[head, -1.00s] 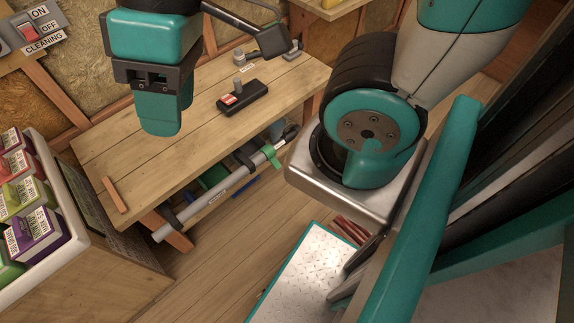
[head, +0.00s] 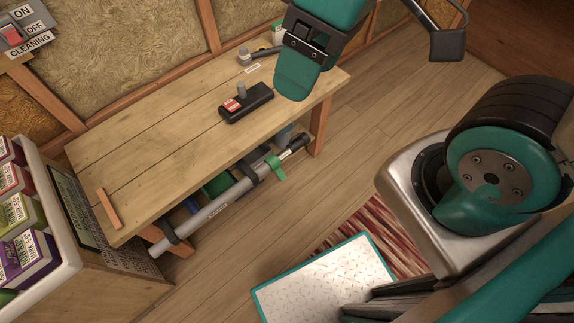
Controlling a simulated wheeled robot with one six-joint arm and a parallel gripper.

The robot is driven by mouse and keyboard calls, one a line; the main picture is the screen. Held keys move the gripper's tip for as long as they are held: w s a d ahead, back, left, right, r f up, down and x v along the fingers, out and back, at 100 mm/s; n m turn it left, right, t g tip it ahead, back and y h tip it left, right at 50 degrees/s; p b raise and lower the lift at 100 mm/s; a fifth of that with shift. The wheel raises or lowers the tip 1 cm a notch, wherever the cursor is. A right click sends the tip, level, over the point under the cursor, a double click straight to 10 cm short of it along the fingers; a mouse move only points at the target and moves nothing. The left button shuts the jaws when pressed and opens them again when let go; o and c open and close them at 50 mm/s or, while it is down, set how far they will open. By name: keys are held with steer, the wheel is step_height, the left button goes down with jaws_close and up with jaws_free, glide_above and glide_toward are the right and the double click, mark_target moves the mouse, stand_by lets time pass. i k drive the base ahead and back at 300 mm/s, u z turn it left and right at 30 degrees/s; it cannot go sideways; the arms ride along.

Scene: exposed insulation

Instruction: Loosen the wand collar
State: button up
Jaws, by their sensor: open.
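The wand (head: 215,212) is a long grey tube held by black clips along the front of the wooden workbench, sloping up to the right in the head view. Its collar (head: 276,169) is a bright green piece with a lever-like tab near the wand's right end. A thinner shiny tube and a black end piece follow beyond it. My gripper (head: 296,83) hangs over the right part of the bench, above the collar in the picture and apart from it. Its teal fingers are open, with nothing seen between them, though one finger mostly hides the other.
A black floor-tool head (head: 246,104) with a red label lies on the bench (head: 150,150). A small wooden strip (head: 108,209) lies at its left end. A bin of coloured boxes (head: 72,262) stands at left. A white metal plate (head: 325,285) and striped rug (head: 375,235) are below.

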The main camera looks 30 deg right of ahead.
mark_target(274, 160)
steer(key=z, duration=0.7)
steer(key=k, duration=0.65)
steer(key=z, duration=0.55)
